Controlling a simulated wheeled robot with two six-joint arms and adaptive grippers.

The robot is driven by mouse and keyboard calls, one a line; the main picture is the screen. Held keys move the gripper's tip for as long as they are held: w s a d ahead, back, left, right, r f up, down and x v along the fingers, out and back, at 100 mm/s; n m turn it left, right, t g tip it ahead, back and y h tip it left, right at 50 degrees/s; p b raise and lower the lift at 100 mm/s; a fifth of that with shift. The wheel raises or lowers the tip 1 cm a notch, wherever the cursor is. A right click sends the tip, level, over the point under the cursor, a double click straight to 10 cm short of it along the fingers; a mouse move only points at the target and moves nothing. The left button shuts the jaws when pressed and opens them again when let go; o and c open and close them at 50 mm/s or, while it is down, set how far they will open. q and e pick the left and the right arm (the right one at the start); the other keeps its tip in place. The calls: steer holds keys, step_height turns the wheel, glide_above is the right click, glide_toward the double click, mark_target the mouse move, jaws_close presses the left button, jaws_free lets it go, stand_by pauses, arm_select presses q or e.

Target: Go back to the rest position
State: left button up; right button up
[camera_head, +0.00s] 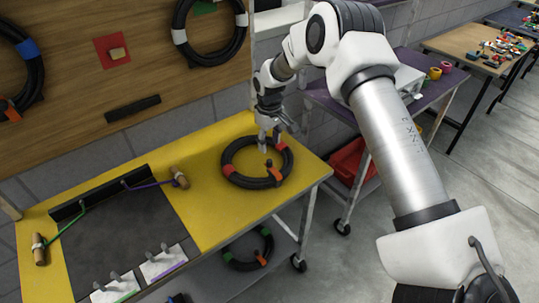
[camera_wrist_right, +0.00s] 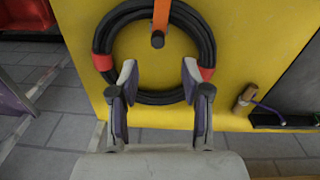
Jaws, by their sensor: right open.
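My right gripper (camera_head: 273,137) is over the yellow table (camera_head: 222,216), at the far edge of a black cable coil (camera_head: 243,184) with red and orange bands. In the right wrist view my right gripper (camera_wrist_right: 158,88) is open, its fingers apart. The coil (camera_wrist_right: 160,98) shows beyond and between the fingers, and nothing is clamped. Whether a finger touches the coil I cannot tell. My right arm reaches in from the right side of the head view. My left gripper does not show in either view.
A dark mat (camera_head: 120,240) with a black rail, cords and wooden handles lies left of the coil. More coils hang on the wooden board (camera_head: 120,75) behind. Another coil (camera_head: 247,248) lies on the lower shelf. A purple cart (camera_head: 335,108) stands to the right. Grey floor is open farther right.

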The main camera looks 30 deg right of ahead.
step_height(320, 180, up, 3)
steer(key=shift+f, duration=0.1)
stand_by(0.4)
steer(key=shift+y, duration=0.3)
steer(key=s+a+f, duration=0.2)
steer(key=f, duration=0.2)
steer(key=s+a+f, duration=0.2)
steer(key=s+f, duration=0.1)
steer(key=f, duration=0.1)
steer(key=s+a+f, duration=0.2)
steer(key=f, duration=0.2)
steer(key=shift+s+a+f, duration=0.2)
steer(key=shift+s, duration=0.2)
steer(key=s+a+f+m, duration=0.1)
steer(key=s+a+f, duration=0.3)
steer(key=s+f, duration=0.4)
steer(key=s+a+m, duration=0.2)
steer(key=s+a, duration=0.1)
steer(key=s, duration=1.9)
step_height(320, 180, down, 7)
steer(key=b, duration=0.6)
steer(key=shift+w+a+f+b, duration=0.15)
steer(key=shift+w+f+b, duration=0.05)
steer(key=shift+b, duration=0.1)
